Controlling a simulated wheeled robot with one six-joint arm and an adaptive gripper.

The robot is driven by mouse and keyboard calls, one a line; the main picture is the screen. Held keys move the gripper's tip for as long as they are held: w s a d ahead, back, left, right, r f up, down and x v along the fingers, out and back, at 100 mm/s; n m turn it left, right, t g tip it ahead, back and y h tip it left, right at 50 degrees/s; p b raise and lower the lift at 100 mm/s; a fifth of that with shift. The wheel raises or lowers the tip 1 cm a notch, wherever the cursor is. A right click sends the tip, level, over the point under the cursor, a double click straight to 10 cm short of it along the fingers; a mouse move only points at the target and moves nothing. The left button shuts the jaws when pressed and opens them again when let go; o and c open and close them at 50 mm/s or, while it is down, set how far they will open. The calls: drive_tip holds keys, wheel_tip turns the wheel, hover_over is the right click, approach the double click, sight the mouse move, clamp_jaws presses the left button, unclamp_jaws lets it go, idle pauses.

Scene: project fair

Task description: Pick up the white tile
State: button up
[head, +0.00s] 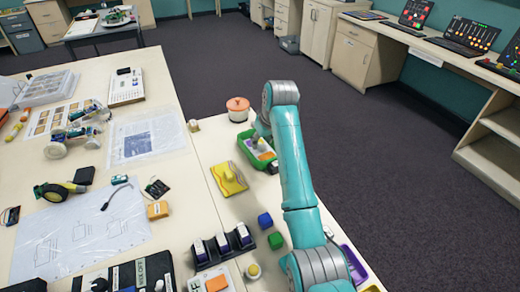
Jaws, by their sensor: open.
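My gripper (257,143) is at the green bin (244,153), pointing down over its inside, and looks empty. It is small and partly covered by my own arm, so its fingers are hard to make out. The bin holds small pale and orange pieces (266,156) beside the gripper. I cannot make out a white tile for certain; it may be among these pieces or hidden by the gripper and arm.
An orange-lidded pot (238,106) stands behind the bin. A purple bin (354,266) is right of my arm. Dark floor (400,170) lies to the right.

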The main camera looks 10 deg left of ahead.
drive_tip(key=shift+x, duration=1.05)
clamp_jaws()
drive_tip(key=shift+r, duration=0.1)
